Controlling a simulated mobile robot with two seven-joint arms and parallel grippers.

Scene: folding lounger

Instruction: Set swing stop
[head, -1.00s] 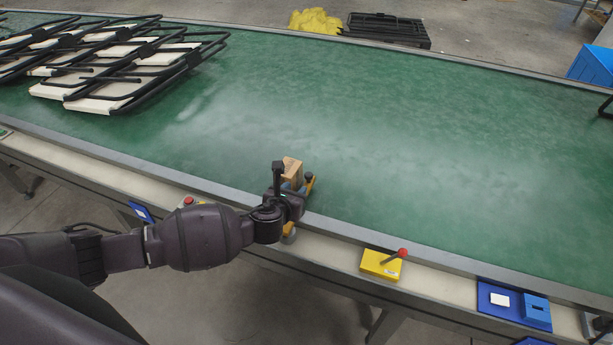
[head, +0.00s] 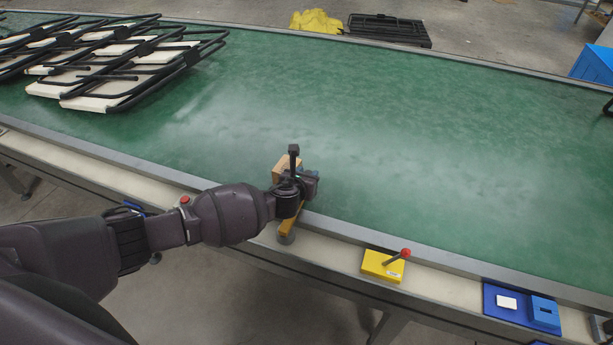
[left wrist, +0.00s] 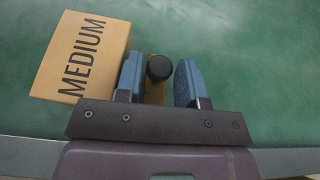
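A wooden block (head: 286,166) stands at the near edge of the green belt; in the left wrist view the block (left wrist: 82,58) reads "MEDIUM". Beside it is a yellow-orange bar (head: 291,224), mostly hidden behind my gripper in the head view. A round black knob (left wrist: 159,68) sits on it. My left gripper (left wrist: 159,82) is open, its blue fingers on either side of the knob, with a visible gap on both sides. It also shows in the head view (head: 308,180), over the bar and right of the block. My right gripper is not in view.
Folded black-framed loungers (head: 120,75) lie at the belt's far left. On the near rail are a red button (head: 185,200), a yellow box (head: 380,268) with a red-ball lever, and a blue tray (head: 500,313). The middle of the green belt (head: 400,150) is clear.

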